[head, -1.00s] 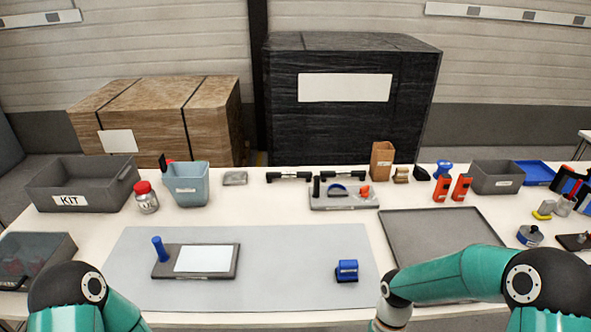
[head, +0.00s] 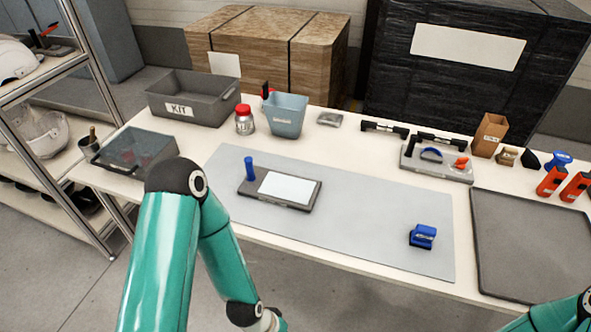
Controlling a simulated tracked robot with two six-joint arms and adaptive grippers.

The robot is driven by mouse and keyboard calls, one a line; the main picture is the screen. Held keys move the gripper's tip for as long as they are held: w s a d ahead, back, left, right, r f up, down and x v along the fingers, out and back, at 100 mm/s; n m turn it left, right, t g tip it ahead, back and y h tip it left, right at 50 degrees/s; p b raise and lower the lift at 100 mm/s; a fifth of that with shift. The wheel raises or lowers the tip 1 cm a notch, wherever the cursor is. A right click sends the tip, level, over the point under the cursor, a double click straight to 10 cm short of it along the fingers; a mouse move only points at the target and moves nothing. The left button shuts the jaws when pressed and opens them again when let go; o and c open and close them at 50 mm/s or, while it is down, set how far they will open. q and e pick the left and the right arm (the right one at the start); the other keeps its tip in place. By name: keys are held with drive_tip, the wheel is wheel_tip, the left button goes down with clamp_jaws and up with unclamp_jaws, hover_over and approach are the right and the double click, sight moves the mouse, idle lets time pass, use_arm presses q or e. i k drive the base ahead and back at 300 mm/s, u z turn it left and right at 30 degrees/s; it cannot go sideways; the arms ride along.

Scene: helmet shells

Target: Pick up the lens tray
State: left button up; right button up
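No tray in the head view carries a readable lens label, so I cannot tell which one is the lens tray. A dark box with a see-through top (head: 135,150) sits at the table's left end; its contents are unclear. A small light grey tray (head: 418,164) at the back holds a blue curved piece and an orange piece. A large flat dark grey tray (head: 530,240) lies empty at the right. My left arm reaches down in front of the table, its gripper out of frame. My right arm shows only at the lower right corner, its gripper out of frame.
A grey KIT bin (head: 194,99), a red-capped jar (head: 244,120) and a blue bin (head: 286,116) stand at the back. A board with a blue post (head: 280,190) and a blue block (head: 422,236) lie on the grey mat (head: 360,215). A metal shelf (head: 75,130) stands left.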

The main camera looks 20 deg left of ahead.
sight(296, 192)
drive_tip(key=u, duration=1.55)
drive_tip(key=i, duration=0.1)
drive_tip(key=z, duration=2.85)
drive_tip(key=k, duration=1.4)
drive_tip(key=u, duration=0.9)
drive_tip(key=i, duration=1)
